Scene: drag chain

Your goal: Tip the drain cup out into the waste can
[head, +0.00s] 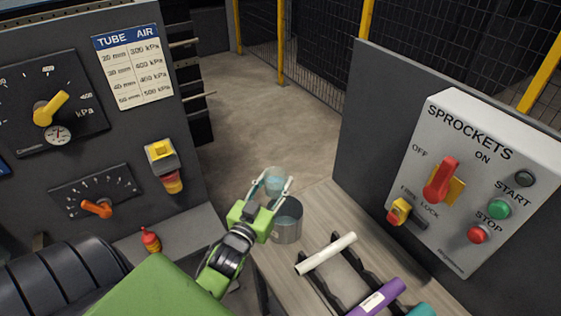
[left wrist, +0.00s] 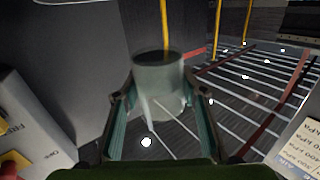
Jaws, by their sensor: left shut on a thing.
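The clear drain cup (head: 275,178) is in my left gripper (head: 277,184), whose two fingers are shut on its sides. The cup looks roughly upright, with bluish liquid or tint inside. In the left wrist view the cup (left wrist: 160,85) stands between the fingers (left wrist: 160,112), its rim dark inside. A grey metal can (head: 287,228), seemingly the waste can, stands just below and beside the cup on the wooden bench, its inside bluish. My gripper partly covers the can's left side. My right gripper is not in view.
On the wooden bench (head: 322,200) lie a white tube (head: 327,254) and a purple tube (head: 378,298) on black rests. A SPROCKETS control box (head: 470,180) stands at right. Open floor lies beyond.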

